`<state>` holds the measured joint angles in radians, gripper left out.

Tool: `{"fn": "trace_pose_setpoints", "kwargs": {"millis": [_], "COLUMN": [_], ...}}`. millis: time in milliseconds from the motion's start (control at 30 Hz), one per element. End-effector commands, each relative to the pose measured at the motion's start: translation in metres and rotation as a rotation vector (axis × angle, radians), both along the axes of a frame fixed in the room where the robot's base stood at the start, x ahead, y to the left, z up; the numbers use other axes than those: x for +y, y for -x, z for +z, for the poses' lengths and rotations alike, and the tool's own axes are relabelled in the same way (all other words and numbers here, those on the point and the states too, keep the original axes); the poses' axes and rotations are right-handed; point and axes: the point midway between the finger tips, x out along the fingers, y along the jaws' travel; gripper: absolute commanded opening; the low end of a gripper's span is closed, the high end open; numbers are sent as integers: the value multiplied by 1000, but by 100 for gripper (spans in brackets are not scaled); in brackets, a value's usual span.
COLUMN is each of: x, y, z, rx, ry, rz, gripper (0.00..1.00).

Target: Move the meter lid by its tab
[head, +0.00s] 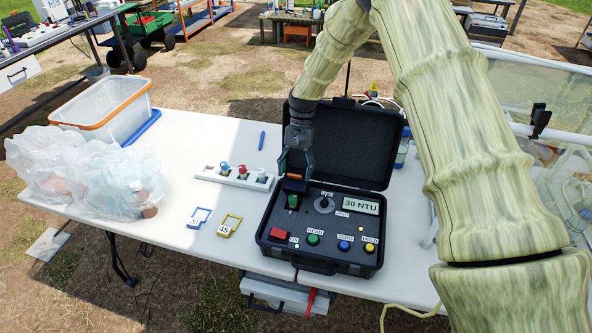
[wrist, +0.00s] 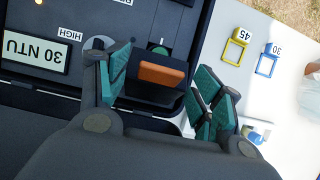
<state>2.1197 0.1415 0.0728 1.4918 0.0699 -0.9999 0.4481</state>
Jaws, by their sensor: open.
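The turbidity meter sits in an open black case (head: 322,262) on the white table; its display (head: 361,206) reads 30 NTU. The small dark meter lid (head: 291,186) is at the panel's back left, with an orange tab (wrist: 162,76). The lid appears raised, with a green-topped item (head: 292,201) just in front of it, partly hidden by the lid in the wrist view. My gripper (wrist: 160,88) is open, its teal fingers on either side of the tab, with nothing gripped. Whether either finger touches the tab cannot be told.
The case's large cover (head: 350,145) stands upright behind my gripper. A white vial rack (head: 235,176), blue and yellow tags (head: 230,226), plastic bags (head: 75,170) and an orange-rimmed tub (head: 110,108) lie to the left.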

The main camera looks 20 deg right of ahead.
Motion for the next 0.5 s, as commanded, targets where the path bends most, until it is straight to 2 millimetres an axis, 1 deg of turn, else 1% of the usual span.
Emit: {"fn": "trace_pose_setpoints", "kwargs": {"millis": [167, 500], "x": [-3, -14], "y": [-6, -22], "z": [13, 56], "rx": [-2, -3], "ry": [0, -1], "rz": [0, -1], "gripper": [66, 66]}}
